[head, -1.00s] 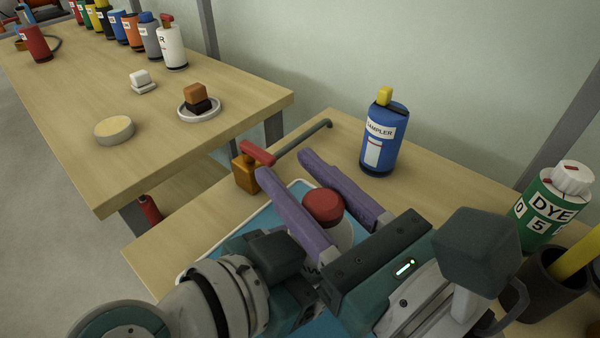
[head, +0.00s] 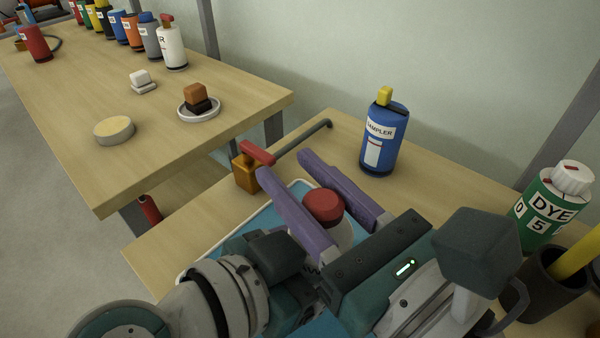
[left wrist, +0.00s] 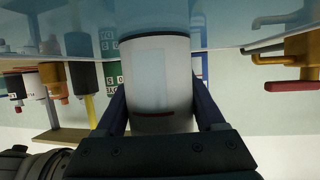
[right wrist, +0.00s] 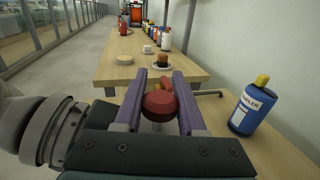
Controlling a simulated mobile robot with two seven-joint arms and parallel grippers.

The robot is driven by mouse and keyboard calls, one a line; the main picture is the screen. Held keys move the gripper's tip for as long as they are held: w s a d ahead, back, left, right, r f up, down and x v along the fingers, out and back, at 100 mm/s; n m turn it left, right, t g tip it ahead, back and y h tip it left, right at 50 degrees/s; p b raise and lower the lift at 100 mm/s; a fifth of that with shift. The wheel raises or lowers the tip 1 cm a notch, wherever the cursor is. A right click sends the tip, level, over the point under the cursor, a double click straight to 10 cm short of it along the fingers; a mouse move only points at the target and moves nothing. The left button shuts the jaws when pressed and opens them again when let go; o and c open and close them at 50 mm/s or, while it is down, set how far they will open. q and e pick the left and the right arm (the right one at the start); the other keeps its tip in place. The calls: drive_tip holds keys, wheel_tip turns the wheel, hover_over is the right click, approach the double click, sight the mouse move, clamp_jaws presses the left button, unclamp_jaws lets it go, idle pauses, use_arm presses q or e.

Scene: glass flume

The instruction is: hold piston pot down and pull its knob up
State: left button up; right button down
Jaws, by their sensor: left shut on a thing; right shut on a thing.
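The piston pot is a white cylinder with a red knob (head: 323,205) on top. In the head view its white body (head: 345,236) shows only partly, behind my right gripper. My right gripper (head: 288,168) has its two purple fingers on either side of the knob and is shut on it. The knob (right wrist: 160,105) also shows between the fingers in the right wrist view. In the left wrist view my left gripper (left wrist: 159,95) is shut on the white body (left wrist: 158,70), one finger on each side. Its fingers are hidden in the head view.
An amber block with a red handle (head: 246,172) and a grey pipe (head: 302,139) stand just behind. A blue sampler bottle (head: 383,140) and a green dye bottle (head: 547,208) stand to the right.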

drive_tip(key=shift+r, duration=1.8)
drive_tip(key=shift+c, duration=2.3)
unclamp_jaws()
drive_tip(key=shift+f, duration=0.1)
drive_tip(key=shift+s+d, duration=0.1)
drive_tip(key=v, duration=1.1)
drive_tip(key=shift+s+d, duration=0.25)
drive_tip(key=shift+s, duration=0.1)
